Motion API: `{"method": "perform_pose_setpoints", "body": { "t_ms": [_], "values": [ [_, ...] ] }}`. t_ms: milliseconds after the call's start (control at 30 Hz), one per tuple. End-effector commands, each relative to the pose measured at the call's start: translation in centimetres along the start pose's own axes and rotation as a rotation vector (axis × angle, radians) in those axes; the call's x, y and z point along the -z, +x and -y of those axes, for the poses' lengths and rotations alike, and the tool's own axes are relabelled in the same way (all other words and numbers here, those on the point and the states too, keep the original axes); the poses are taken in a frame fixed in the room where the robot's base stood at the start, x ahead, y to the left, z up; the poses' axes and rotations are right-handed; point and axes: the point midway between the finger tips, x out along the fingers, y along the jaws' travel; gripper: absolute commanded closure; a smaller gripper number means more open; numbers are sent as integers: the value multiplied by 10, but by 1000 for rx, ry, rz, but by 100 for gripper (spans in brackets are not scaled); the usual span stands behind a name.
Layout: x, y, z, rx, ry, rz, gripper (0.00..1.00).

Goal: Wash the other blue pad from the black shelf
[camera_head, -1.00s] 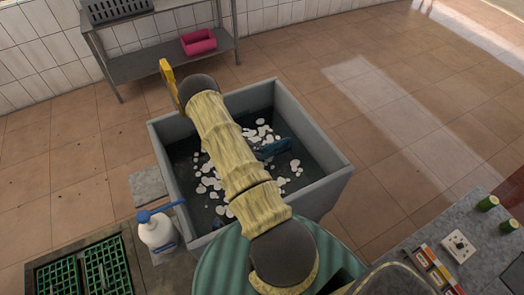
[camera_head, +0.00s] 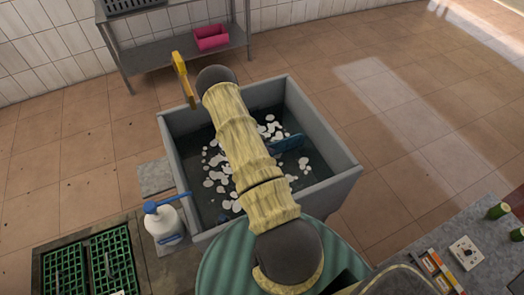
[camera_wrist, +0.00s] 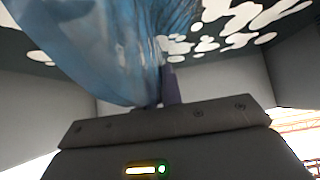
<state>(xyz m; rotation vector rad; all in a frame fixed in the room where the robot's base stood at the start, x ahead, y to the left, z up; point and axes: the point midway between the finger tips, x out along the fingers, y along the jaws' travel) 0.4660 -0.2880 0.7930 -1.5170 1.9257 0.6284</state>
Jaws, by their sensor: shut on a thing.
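The blue pad (camera_head: 288,143) is in the grey basin (camera_head: 341,182), among white foam patches on dark water. In the wrist view the blue pad (camera_wrist: 95,45) fills the upper left, close to the camera, with foam behind it. My gripper (camera_wrist: 170,85) is shut on the blue pad; one dark finger shows beside it. In the head view my yellow-sleeved arm reaches over the basin and hides the gripper. Whether the pad touches the water is unclear. A black shelf is not clearly identifiable.
A white bottle with a blue pump (camera_head: 163,222) stands left of the basin. Green racks (camera_head: 85,265) are at the lower left. A grey metal stand (camera_head: 180,60) at the back holds a pink tub (camera_head: 211,37). A counter (camera_head: 440,245) with small items is at the right.

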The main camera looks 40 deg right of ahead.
Motion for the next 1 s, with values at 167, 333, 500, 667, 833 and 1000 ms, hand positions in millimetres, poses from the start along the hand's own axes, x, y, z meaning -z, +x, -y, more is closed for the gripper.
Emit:
{"method": "perform_pose_setpoints", "body": {
  "t_ms": [167, 333, 500, 667, 833, 1000],
  "values": [
    [13, 15, 0, -1, 1, 1, 100],
    [22, 23, 0, 0, 1, 0, 100],
    [22, 22, 0, 0, 0, 1, 100],
    [20, 21, 0, 0, 0, 1, 100],
    [9, 10, 0, 1, -2, 2, 100],
    [-4, -3, 0, 1, -1, 2, 100]
  ]
}}
